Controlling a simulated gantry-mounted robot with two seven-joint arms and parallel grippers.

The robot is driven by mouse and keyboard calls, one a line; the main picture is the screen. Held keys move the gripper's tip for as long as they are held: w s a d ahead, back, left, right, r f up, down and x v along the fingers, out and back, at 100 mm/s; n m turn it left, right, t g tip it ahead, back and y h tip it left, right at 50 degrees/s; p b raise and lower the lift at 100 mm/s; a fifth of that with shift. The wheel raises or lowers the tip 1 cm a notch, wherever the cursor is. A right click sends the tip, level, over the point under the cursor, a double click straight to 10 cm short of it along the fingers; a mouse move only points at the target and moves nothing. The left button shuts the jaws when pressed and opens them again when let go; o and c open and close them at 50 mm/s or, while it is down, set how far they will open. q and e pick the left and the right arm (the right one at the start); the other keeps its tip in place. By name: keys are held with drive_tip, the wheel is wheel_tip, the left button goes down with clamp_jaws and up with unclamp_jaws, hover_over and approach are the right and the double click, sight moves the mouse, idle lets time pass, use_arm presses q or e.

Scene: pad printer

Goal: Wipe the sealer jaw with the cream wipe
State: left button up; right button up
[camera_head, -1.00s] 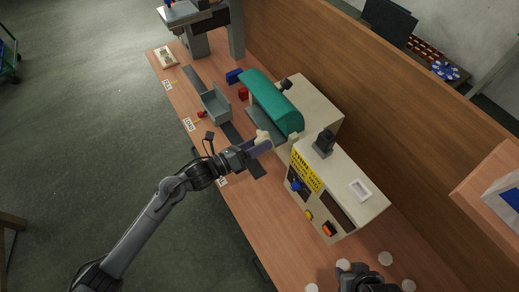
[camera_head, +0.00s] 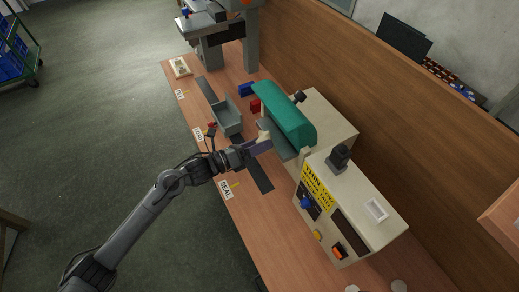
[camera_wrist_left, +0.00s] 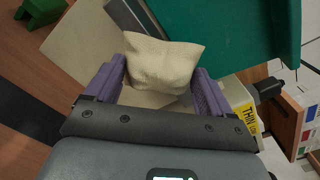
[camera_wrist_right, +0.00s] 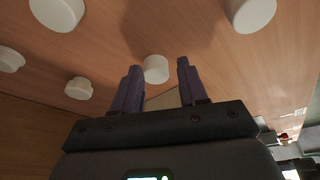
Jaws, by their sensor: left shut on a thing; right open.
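My left gripper (camera_head: 262,147) is shut on the cream wipe (camera_wrist_left: 162,66), a crumpled cloth held between its purple fingers in the left wrist view. In the head view only a small part of the wipe (camera_head: 264,136) shows. The sealer is a cream machine with a teal curved cover (camera_head: 284,114); the wipe is at the near side of this cover, by a grey ledge (camera_head: 276,136). The sealer jaw is not clearly told apart, and I cannot tell whether the wipe touches it. My right gripper (camera_wrist_right: 158,80) is open and empty in the right wrist view.
A control box (camera_head: 350,215) with a yellow warning label stands right of the cover. White round pieces (camera_wrist_right: 156,69) lie near my right gripper. A wooden wall runs behind.

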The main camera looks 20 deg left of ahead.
sight(258, 135)
use_arm(q)
drive_tip(key=shift+w+a+b, duration=0.6)
drive_tip(key=shift+w, duration=0.05)
use_arm(e)
drive_tip(key=shift+f, duration=0.55)
use_arm(q)
drive_tip(key=shift+w+a+b, duration=0.5)
drive_tip(key=shift+w, duration=0.05)
use_arm(e)
drive_tip(key=shift+w, duration=0.15)
drive_tip(key=shift+f+b, duration=0.35)
drive_tip(key=shift+b, duration=0.25)
drive_tip(key=shift+w+f+t+b, duration=0.2)
drive_tip(key=shift+t+b, duration=0.2)
drive_tip(key=shift+b, duration=0.45)
drive_tip(key=shift+f, duration=0.3)
use_arm(q)
drive_tip(key=w+a, duration=0.2)
drive_tip(key=shift+w+a, duration=0.25)
drive_tip(key=shift+w, duration=0.05)
drive_tip(key=shift+a, duration=0.1)
drive_tip(key=shift+p+v, duration=0.6)
drive_tip(key=shift+v, duration=2.25)
use_arm(e)
drive_tip(key=shift+r, duration=0.15)
